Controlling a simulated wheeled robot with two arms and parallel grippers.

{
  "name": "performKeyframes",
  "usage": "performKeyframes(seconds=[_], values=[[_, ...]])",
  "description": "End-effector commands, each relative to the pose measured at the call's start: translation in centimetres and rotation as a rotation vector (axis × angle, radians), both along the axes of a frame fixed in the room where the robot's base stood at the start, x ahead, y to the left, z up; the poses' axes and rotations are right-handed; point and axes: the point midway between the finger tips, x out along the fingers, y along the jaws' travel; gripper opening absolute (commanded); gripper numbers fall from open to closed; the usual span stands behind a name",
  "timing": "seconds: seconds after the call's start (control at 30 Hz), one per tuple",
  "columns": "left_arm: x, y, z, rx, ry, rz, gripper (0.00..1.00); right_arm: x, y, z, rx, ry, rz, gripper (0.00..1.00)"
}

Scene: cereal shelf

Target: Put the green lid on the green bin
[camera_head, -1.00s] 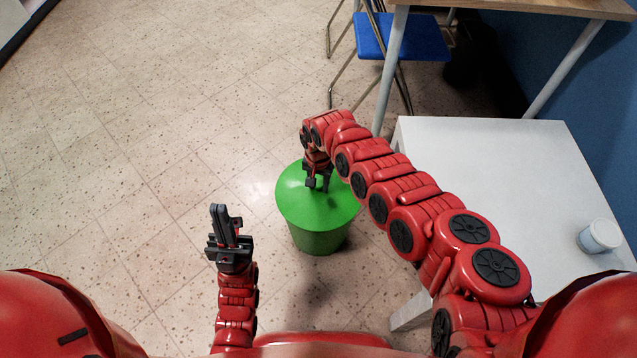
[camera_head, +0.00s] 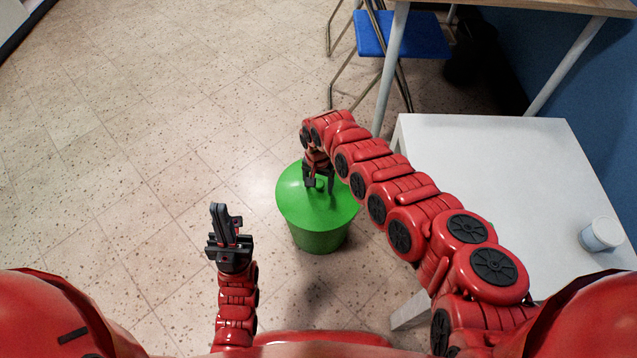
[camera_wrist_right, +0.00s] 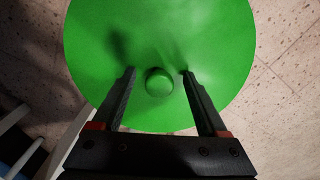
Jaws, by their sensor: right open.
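The green lid (camera_head: 310,212) lies on top of the green bin (camera_head: 321,241), which stands on the floor, and it covers the bin's opening. In the right wrist view the lid (camera_wrist_right: 160,40) fills most of the picture, with its round knob (camera_wrist_right: 159,81) near the middle. My right gripper (camera_head: 319,187) is over the lid. Its open fingers (camera_wrist_right: 158,72) stand on either side of the knob, apart from it. My left gripper (camera_head: 226,209) is empty and away from the bin, to its left; its fingers look close together.
A white table (camera_head: 490,165) stands to the right under my right arm, with a white cup (camera_head: 600,235) on it. A blue chair (camera_head: 403,36) and a wooden-topped table (camera_head: 530,8) are at the back. The floor at the left is clear.

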Motion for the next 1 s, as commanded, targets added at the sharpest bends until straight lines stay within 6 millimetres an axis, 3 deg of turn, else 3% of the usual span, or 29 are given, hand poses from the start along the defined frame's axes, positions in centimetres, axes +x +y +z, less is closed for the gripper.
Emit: performKeyframes(seconds=[0.17,0.47,0.7,1.0], values=[[0.1,0.0,1.2,-0.005,0.004,-0.001,0.0,0.0,0.0,1.9,0.001,0.0,0.0,0.76],[0.1,0.0,5.1,-0.011,0.008,-0.001,0.0,0.1,-0.1,9.6,0.001,-0.003,0.0,0.76],[0.2,0.0,6.6,-0.01,0.008,-0.001,0.0,0.2,0.0,14.9,0.001,-0.006,-0.001,0.76],[0.1,0.0,7.1,-0.01,0.008,-0.001,0.0,0.0,0.0,17.4,0.001,-0.001,-0.001,0.76]])
